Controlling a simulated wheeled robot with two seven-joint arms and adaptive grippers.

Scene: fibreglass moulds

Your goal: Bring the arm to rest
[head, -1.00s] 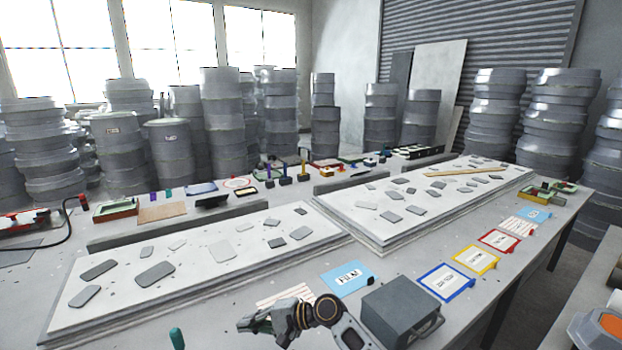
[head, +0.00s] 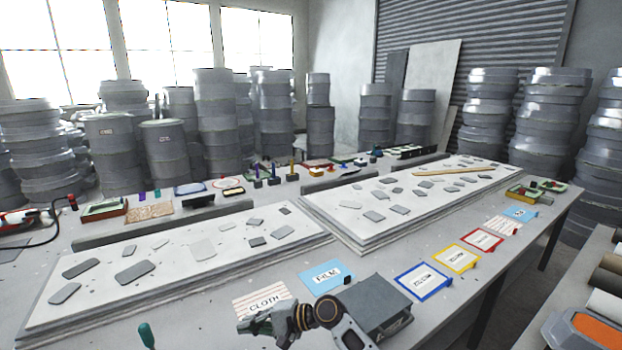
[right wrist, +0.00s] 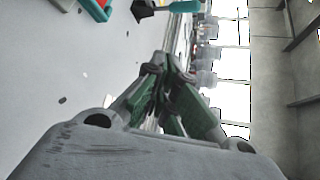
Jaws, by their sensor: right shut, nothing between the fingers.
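My right gripper (head: 254,325) is at the bottom middle of the head view, in front of the CLOTH card and beside the grey box. It is shut and empty. In the right wrist view its green-sided fingers (right wrist: 168,85) meet at the tips with nothing between them. My right arm comes in from the bottom, overlapping the grey box (head: 378,300). My left gripper is not seen in either view.
Two white boards (head: 180,256) with grey patches lie on the long bench. A CLOTH card (head: 262,298), a blue FILM card (head: 327,277) and several coloured cards line the front. A teal-handled tool (head: 147,336) is left of the gripper. Drum stacks (head: 218,120) stand behind.

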